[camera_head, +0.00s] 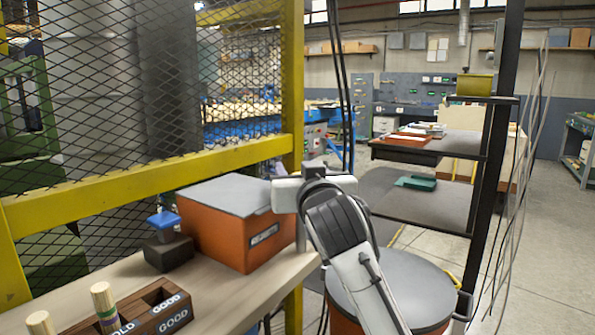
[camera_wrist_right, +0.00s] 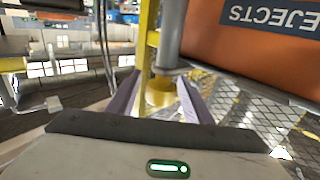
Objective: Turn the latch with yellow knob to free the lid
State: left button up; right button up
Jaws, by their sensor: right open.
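An orange box (camera_head: 220,228) with a grey lid (camera_head: 235,192) stands on the workbench. Its label reads REJECTS in the right wrist view, where the box wall (camera_wrist_right: 285,60) is at upper right, upside down. My right gripper (camera_head: 287,195) is at the box's right end and hides the latch in the head view. In the wrist view, a yellow knob (camera_wrist_right: 160,90) at the end of a grey bar (camera_wrist_right: 171,38) shows between the open fingers of this gripper (camera_wrist_right: 160,100). I cannot tell whether the fingers touch it. My left gripper is out of view.
A black block with a blue top (camera_head: 164,222) stands left of the box. A wooden sorting tray (camera_head: 140,308) with GOOD labels and upright pegs is at the bench front. A yellow-framed mesh fence (camera_head: 150,182) runs behind. A grey-topped round drum (camera_head: 425,292) is at right.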

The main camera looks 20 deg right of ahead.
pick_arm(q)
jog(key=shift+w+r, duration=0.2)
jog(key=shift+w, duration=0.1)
pick_arm(e)
jog(key=shift+w, duration=0.4)
